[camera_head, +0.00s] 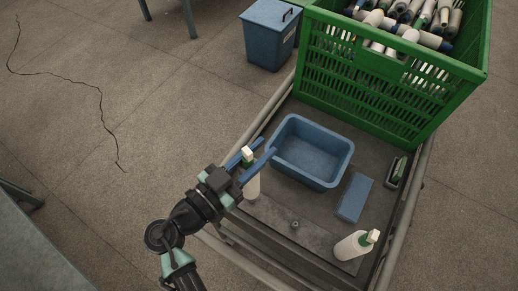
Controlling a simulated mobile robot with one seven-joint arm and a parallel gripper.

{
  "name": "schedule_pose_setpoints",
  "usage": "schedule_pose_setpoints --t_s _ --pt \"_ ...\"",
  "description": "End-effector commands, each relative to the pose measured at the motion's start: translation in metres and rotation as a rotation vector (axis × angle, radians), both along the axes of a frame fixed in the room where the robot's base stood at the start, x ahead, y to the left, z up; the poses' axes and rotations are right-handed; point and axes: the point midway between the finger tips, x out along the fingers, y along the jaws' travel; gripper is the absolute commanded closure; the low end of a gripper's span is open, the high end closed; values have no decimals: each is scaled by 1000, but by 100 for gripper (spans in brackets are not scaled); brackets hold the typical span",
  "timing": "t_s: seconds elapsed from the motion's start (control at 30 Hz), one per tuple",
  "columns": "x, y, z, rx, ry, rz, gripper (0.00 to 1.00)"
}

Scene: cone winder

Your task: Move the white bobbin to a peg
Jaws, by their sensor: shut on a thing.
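My gripper (260,155) reaches over the cart's left edge with its two blue fingers around a white bobbin (253,188). It is shut on the bobbin near its green and white top; the bobbin's body shows below the fingers and is partly hidden by them. I cannot tell whether its base touches the cart. A second white bobbin-like piece (352,246) with a green and white end stands, slightly tilted in the picture, near the cart's front right. A small round stub (295,224) on the deck between them may be a peg; it is bare.
The cart's dark deck (318,232) carries an open blue tub (335,179), a flat blue block (354,198) and a small dark item (397,171). A green crate (365,85) full of bobbins stands at the back. A blue bin (265,45) stands on the floor behind.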

Motion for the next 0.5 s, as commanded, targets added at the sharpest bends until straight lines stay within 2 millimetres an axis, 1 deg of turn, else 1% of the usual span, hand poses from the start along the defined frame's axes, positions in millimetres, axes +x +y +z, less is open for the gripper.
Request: schedule_pose_setpoints --t_s 0.5 --pt "0 0 -12 0 -1 0 100"
